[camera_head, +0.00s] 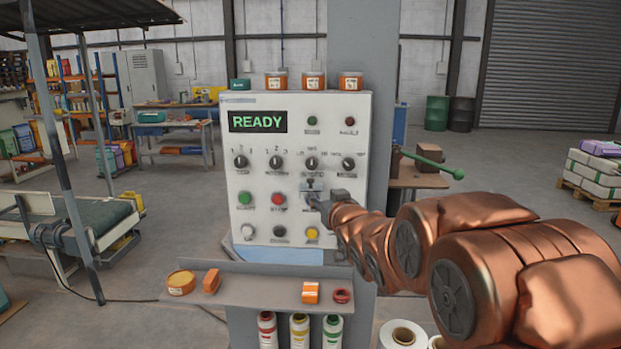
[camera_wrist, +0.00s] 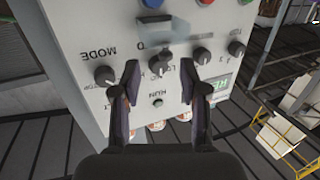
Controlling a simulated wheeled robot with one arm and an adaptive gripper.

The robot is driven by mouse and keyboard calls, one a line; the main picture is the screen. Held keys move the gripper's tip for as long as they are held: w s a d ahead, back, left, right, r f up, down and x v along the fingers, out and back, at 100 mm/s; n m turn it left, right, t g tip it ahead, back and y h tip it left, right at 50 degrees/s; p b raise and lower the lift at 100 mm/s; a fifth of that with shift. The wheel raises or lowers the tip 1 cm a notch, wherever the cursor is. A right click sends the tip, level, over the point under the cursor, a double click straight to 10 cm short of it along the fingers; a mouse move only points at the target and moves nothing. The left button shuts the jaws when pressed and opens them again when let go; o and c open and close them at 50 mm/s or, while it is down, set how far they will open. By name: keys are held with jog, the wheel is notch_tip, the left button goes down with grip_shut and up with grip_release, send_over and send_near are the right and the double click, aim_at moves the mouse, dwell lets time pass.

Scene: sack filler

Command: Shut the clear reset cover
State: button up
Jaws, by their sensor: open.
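The control panel (camera_head: 300,225) stands upright in front of me. The reset cover (camera_head: 312,184) shows as a small greyish piece on the panel, under the third knob from the left; it looks raised. My gripper (camera_head: 318,198) is just below and right of it and hides the spot underneath. In the upside-down wrist view, my gripper (camera_wrist: 160,80) is open and empty, its two fingers either side of the third knob (camera_wrist: 160,62). A blue button (camera_wrist: 152,3) is at the top edge there.
Other knobs (camera_head: 276,162) and green (camera_head: 245,198), red (camera_head: 278,200) and yellow (camera_head: 312,234) buttons surround the spot closely. The display (camera_head: 257,121) reads READY. A shelf (camera_head: 255,287) with small items juts out below. Jars (camera_head: 313,81) stand on top.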

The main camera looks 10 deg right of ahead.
aim_at(312, 180)
jog(key=shift+t+y, duration=0.3)
jog(key=shift+t, duration=0.1)
jog(key=shift+w+a+r+p, duration=0.2)
jog(key=shift+w+r+p, duration=0.15)
jog(key=shift+w, duration=0.85)
jog(key=shift+w+a+r+p, duration=0.3)
jog(key=shift+w+p, duration=0.1)
jog(key=shift+w, duration=0.85)
jog(key=shift+w+a+r+p, duration=0.15)
jog(key=shift+w+r+p, duration=0.2)
jog(key=shift+w, duration=0.85)
jog(key=shift+w+f, duration=0.15)
jog(key=shift+w, duration=0.55)
grip_shut()
